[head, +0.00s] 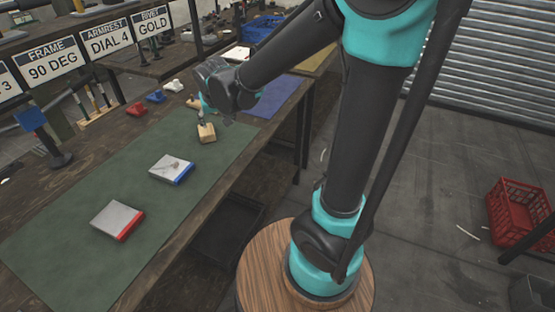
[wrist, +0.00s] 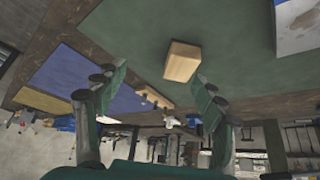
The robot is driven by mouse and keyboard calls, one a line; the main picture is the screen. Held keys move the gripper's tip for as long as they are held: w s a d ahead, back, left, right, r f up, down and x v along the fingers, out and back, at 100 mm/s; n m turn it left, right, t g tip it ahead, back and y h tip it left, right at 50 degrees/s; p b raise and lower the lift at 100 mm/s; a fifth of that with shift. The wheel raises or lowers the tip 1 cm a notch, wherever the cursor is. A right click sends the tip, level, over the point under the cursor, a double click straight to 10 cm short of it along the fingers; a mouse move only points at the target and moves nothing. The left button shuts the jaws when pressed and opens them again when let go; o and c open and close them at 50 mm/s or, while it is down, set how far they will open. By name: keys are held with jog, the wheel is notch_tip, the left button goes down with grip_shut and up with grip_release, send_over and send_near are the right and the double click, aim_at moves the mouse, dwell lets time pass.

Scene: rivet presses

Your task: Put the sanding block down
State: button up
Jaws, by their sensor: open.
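The sanding block is most likely the small tan wooden block (head: 206,133) near the far end of the green mat (head: 120,185). The wrist view shows the same pale block (wrist: 182,62) against the green mat, just past my fingertips and nearer the right finger. My gripper (head: 203,116) is right above the block in the head view. In the wrist view my gripper (wrist: 160,76) has its two fingers spread wide with nothing between them. The head view hides whether a fingertip still touches the block.
A blue-edged box (head: 171,168) and a red-edged box (head: 117,220) lie on the mat. Red, blue and white small parts (head: 155,97) sit along its back edge. A purple mat (head: 272,96) lies beyond my gripper. The mat's near left part is clear.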

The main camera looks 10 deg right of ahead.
jog(key=s+d+f+g, duration=0.1)
jog(key=s+d+f, duration=0.4)
jog(key=s+d, duration=0.4)
jog(key=s+d+f+m+g, duration=0.1)
jog(key=s+d+f, duration=0.3)
jog(key=s+d, duration=0.6)
jog(key=shift+s+d+f+h, duration=0.3)
jog(key=shift+d+f, duration=0.1)
jog(key=shift+d, duration=0.45)
jog(key=shift+o, duration=0.6)
